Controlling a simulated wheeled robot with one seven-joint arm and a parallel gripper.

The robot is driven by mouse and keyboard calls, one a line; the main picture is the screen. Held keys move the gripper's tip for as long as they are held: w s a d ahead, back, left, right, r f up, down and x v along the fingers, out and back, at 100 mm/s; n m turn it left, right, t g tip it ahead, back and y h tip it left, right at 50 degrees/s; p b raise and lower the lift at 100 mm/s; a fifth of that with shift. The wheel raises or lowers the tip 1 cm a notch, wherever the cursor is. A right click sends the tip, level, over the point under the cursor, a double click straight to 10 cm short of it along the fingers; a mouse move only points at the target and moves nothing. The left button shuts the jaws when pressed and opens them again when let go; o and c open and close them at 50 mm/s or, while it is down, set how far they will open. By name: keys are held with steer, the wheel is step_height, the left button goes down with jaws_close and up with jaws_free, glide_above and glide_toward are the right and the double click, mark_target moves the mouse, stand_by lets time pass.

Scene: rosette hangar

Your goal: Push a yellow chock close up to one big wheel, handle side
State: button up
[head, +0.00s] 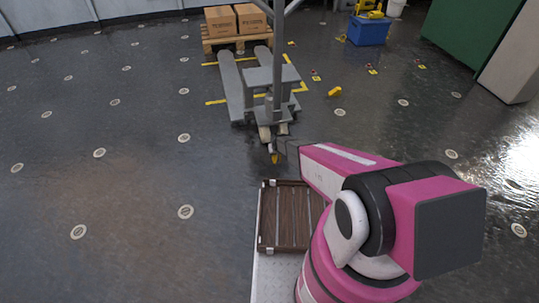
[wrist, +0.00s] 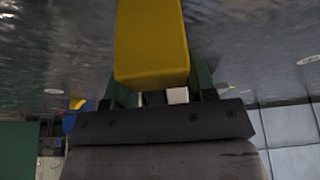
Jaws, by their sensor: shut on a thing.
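My gripper (wrist: 153,94) is shut on a yellow chock (wrist: 150,45), which fills the top middle of the wrist view. In the head view the held chock (head: 275,158) shows as a small yellow bit, and my gripper (head: 282,147) is small and partly hidden by my arm. The chock is just in front of the grey pallet truck (head: 273,78). A pale wheel (head: 264,133) at the truck's near end is close behind it. I cannot tell whether chock and wheel touch. The chock's handle is not clear.
Another yellow chock-like piece (head: 334,91) lies on the floor to the right. A blue crate (head: 369,31) with yellow things stands at the back. Boxes sit on a wooden pallet (head: 235,40). A brown slatted tray (head: 262,218) is nearby. The left floor is open.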

steer(key=w+a+f, duration=0.1)
steer(key=w+f, duration=0.1)
steer(key=w, duration=0.1)
steer(key=w+a+f, duration=0.1)
steer(key=w+f, duration=0.1)
steer(key=w, duration=0.1)
steer(key=w+a+f, duration=0.2)
steer(key=w, duration=0.1)
steer(key=shift+f, duration=1.9)
steer(key=shift+f, duration=0.2)
steer(key=o, duration=1)
steer(key=shift+o, duration=0.2)
steer(key=shift+r, duration=0.1)
